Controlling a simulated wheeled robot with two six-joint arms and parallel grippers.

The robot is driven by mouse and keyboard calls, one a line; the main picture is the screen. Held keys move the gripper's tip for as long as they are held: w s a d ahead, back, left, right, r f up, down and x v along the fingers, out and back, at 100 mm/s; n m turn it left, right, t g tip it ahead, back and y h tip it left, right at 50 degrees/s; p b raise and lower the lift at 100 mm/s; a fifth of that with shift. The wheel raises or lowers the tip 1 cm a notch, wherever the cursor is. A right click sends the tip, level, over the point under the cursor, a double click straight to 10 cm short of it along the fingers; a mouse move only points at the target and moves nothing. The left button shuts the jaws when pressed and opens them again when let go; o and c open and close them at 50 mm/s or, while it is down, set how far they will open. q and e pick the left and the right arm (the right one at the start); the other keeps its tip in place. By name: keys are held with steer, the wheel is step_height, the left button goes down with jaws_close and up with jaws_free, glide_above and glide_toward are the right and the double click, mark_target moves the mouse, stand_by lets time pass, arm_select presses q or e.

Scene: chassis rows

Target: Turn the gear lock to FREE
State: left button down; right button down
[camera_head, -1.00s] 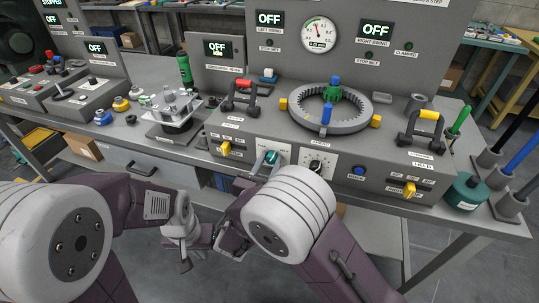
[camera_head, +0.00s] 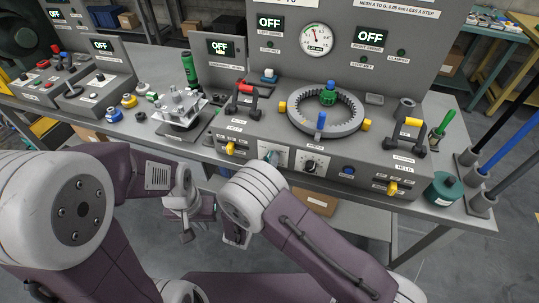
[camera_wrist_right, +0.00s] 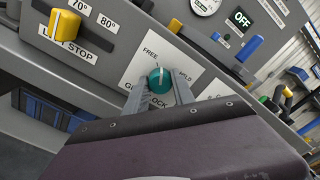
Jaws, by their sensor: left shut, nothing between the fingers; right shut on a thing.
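The gear lock knob (camera_wrist_right: 160,79) is a round teal knob with a white pointer mark, on a white plate lettered FREE and HOLD, in the right wrist view. The mark points up in the picture, between the two words; I cannot tell that it lies exactly at either. My right gripper (camera_wrist_right: 162,92) has one finger on each side of the knob and is shut on it. In the head view the knob (camera_head: 272,157) shows on the front of the grey console, partly behind my right arm. My left gripper (camera_head: 186,236) is shut and empty, low in front of the bench.
A black knob (camera_head: 310,166) sits just right of the gear lock plate. Yellow sliders (camera_head: 392,188) sit along the console front, one near the gear lock (camera_wrist_right: 65,24). A ring gear (camera_head: 352,127) and handles lie on top. Floor in front is free.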

arm_select(q)
steer(key=shift+r+p, duration=1.1)
steer(key=shift+r, duration=0.25)
arm_select(e)
steer(key=shift+n, duration=1.6)
arm_select(q)
steer(key=shift+r, duration=0.1)
arm_select(e)
steer(key=shift+f, duration=0.1)
steer(key=c, duration=1.1)
jaws_free()
steer(key=shift+o, duration=0.2)
steer(key=shift+s+a, duration=0.1)
